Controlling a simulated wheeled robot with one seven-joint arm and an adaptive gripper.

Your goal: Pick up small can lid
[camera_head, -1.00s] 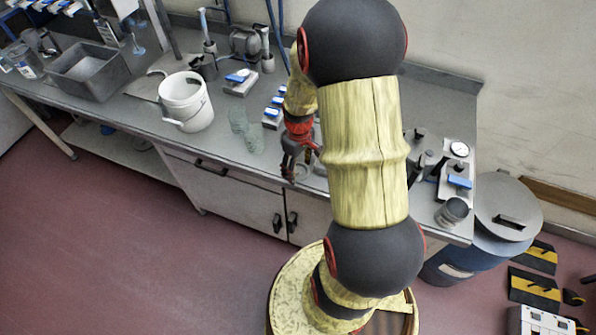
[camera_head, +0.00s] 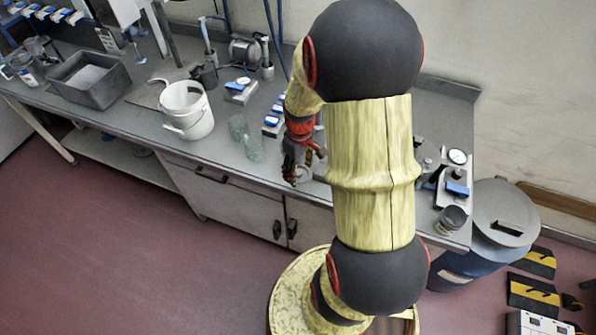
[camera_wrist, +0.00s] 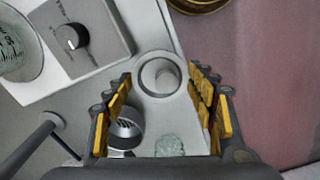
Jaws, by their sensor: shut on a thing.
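The small can lid (camera_wrist: 158,75) shows as a pale round piece with a raised rim in the wrist view, between the tips of my gripper (camera_wrist: 162,87). The yellow-padded fingers are on its left and right, and the gripper is shut on it. Its contact with the pads is hard to see. In the head view my gripper (camera_head: 291,172) points down near the front edge of the bench, with a small pale ring at its tips. My arm hides part of the bench behind it.
A dial gauge stand (camera_head: 456,172) and a dark can (camera_head: 451,219) stand to the right. A lidded drum (camera_head: 490,225) stands beyond the bench end.

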